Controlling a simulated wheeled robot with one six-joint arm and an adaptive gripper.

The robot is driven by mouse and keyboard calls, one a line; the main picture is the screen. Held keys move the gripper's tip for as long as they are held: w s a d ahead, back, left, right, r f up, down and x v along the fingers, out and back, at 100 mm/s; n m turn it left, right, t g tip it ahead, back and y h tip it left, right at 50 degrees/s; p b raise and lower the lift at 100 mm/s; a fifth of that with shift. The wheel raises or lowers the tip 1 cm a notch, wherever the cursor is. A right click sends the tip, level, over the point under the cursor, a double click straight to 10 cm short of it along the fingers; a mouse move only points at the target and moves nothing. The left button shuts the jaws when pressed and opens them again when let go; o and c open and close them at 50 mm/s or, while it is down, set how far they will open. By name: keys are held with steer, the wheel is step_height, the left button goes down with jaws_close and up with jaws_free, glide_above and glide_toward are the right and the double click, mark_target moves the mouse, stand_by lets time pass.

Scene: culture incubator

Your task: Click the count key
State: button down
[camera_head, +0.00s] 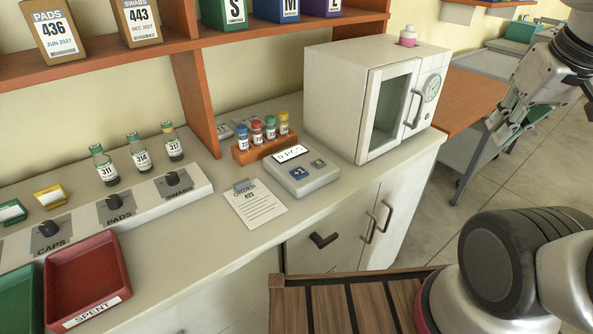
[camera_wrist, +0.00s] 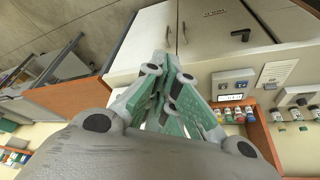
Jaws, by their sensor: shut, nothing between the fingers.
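A grey counter device (camera_head: 303,184) sits on the worktop in the head view, with a white display (camera_head: 290,153) on its top. A blue key (camera_head: 298,173) marked "+1" is at its left and a grey key (camera_head: 318,163) is at its right. The device also shows in the wrist view (camera_wrist: 233,80), small and turned over. My gripper (camera_head: 493,128) is at the right of the head view, well away from the device. Its fingers are shut and empty in the wrist view (camera_wrist: 160,62).
A white incubator (camera_head: 338,97) stands right of the device. A rack (camera_head: 262,148) of several capped vials is behind it. An order sheet (camera_head: 256,203) lies to its left. A red spent tray (camera_head: 84,280) is farther left. Space above the device is clear.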

steer(key=w+a+f+n+g+h, duration=0.1)
steer(key=w+a+n+g+h, duration=0.1)
steer(key=w+a+n, duration=0.4)
steer(key=n+t+h, duration=0.4)
steer(key=n+h, duration=0.1)
steer(key=n, duration=0.6)
glide_above(302, 174)
step_height(302, 174, down, 8)
steer(key=shift+r, duration=0.25)
steer(key=shift+f, duration=0.1)
steer(key=shift+f, duration=4.35)
